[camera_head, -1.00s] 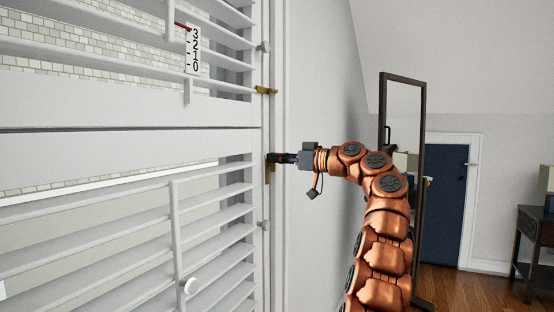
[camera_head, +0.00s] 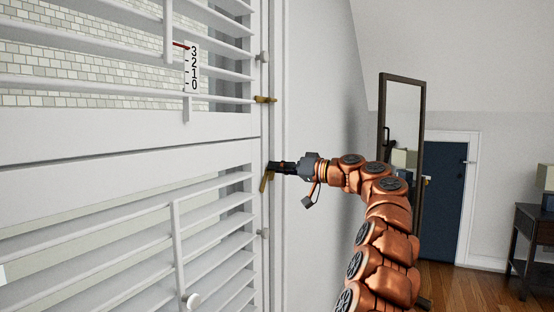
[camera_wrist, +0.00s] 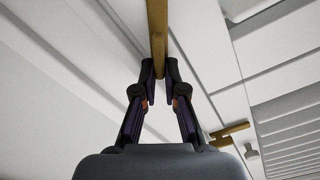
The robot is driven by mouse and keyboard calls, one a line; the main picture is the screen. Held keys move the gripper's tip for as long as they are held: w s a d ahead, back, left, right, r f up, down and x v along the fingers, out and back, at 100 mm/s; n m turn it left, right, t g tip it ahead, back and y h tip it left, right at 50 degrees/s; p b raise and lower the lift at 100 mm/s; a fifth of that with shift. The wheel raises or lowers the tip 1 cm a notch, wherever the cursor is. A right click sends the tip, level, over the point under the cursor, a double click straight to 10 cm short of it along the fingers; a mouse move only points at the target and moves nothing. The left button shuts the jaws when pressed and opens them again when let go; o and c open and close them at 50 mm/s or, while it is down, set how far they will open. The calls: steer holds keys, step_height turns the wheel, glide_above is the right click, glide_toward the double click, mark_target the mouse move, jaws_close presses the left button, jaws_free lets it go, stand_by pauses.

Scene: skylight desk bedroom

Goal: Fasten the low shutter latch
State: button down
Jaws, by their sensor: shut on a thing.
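The low shutter latch (camera_head: 265,183) is a small brass bar at the right edge of the lower shutter panel (camera_head: 100,175). It hangs tilted, with its lower end leaning left towards the panel. My gripper (camera_head: 273,167) reaches in from the right and is shut on the latch near its upper end. In the wrist view the brass bar (camera_wrist: 157,30) runs up from between the dark fingertips (camera_wrist: 159,72). The fingers hide the gripped part.
Another brass latch (camera_head: 265,99) lies level above, beside the upper shutter panel (camera_head: 90,125). A number plate (camera_head: 192,68) marked 3 to 0 has a red pointer. A white knob (camera_head: 193,301) sits low on the louvres. A mirror (camera_head: 403,150) stands right, beyond my arm.

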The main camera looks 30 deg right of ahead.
steer(key=shift+w+d+f+m+p, duration=0.15)
steer(key=shift+f+m+p, duration=0.15)
steer(key=shift+m+p, duration=1.7)
steer(key=shift+d+f+m+p, duration=0.1)
steer(key=shift+f+m+p, duration=0.15)
steer(key=shift+m+p, duration=1.75)
steer(key=shift+w+d+f+m+p, duration=0.15)
steer(key=shift+f+m+p, duration=0.15)
steer(key=shift+m+p, duration=1.65)
steer(key=c, duration=1.2)
jaws_free()
steer(key=shift+c, duration=0.2)
steer(key=v, duration=1.2)
